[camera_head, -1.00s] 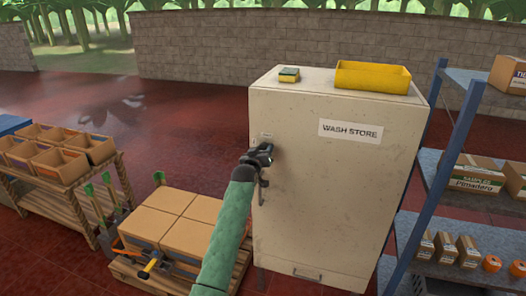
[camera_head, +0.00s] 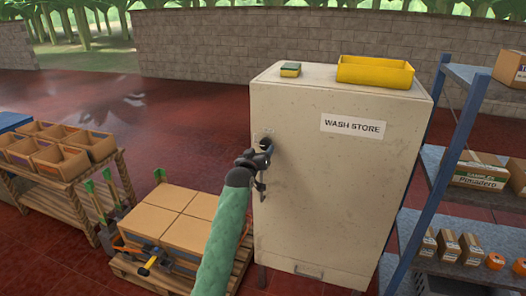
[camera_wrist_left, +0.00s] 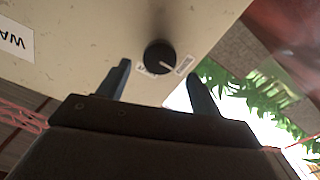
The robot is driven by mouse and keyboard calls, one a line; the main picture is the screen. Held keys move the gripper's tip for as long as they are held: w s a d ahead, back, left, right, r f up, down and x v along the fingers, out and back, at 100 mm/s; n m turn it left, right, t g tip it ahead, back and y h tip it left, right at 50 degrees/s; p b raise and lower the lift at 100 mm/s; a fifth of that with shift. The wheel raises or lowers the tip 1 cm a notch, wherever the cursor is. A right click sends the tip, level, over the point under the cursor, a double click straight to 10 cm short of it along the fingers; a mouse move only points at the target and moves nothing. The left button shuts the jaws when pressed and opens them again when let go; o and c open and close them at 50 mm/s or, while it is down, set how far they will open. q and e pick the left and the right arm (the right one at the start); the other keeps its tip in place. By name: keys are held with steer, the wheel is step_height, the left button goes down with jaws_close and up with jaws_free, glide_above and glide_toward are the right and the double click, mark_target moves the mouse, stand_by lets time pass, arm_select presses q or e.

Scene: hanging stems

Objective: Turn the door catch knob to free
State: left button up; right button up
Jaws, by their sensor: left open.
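The pale cabinet (camera_head: 330,190) marked WASH STORE stands right of centre in the head view. Its round black knob (camera_wrist_left: 159,57) shows in the wrist view, with a white pointer mark between two small labels, too small to read. The knob (camera_head: 266,142) is partly covered in the head view by my left gripper (camera_head: 260,157). That gripper (camera_wrist_left: 158,74) is open, one finger to each side of the knob in the wrist view. The knob appears ahead of the fingertips, with no contact visible. My right gripper is not in view.
A yellow tray (camera_head: 375,72) and a sponge (camera_head: 290,70) lie on the cabinet. Blue-framed shelving (camera_head: 449,150) stands close on the right. A pallet of cartons (camera_head: 170,222) sits low left of the cabinet, beside a wooden bench (camera_head: 75,195) with boxes.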

arm_select(q)
steer(key=shift+b+v, duration=0.3)
steer(key=shift+v, duration=1.05)
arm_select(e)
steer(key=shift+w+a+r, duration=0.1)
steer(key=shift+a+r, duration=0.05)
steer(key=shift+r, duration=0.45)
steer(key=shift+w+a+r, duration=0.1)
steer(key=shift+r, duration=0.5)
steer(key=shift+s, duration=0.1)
